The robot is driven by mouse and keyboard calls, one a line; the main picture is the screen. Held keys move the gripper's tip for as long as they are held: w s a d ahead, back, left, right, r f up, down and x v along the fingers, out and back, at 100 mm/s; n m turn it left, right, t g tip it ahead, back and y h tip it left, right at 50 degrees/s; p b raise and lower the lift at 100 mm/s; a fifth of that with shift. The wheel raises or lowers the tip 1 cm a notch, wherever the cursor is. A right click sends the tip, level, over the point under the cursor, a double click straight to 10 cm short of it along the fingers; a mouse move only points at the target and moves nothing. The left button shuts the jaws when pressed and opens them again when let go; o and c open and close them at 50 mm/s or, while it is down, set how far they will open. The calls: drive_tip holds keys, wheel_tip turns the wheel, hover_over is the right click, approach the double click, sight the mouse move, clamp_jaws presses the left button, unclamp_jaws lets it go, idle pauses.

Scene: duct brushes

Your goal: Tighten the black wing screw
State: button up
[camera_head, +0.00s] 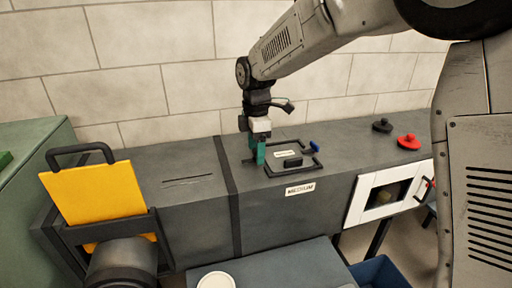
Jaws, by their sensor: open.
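A black wing screw (382,126), a dark round base with a raised grip, sits on top of the grey duct (190,200) at the far right, behind a similar red one (409,142). My gripper (256,149) has teal fingers and points down over the middle of the duct, well left of the black wing screw. It is open and I see nothing between its fingers. How far the screw is turned in cannot be told at this size.
Right of my gripper is a dark frame (269,173) with a black block (292,162) and a blue knob (314,145). A yellow plate (95,204) stands upright at left. A white-framed window (388,199) is on the duct's front. The duct top between frame and screws looks clear.

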drive_tip(key=c, duration=1)
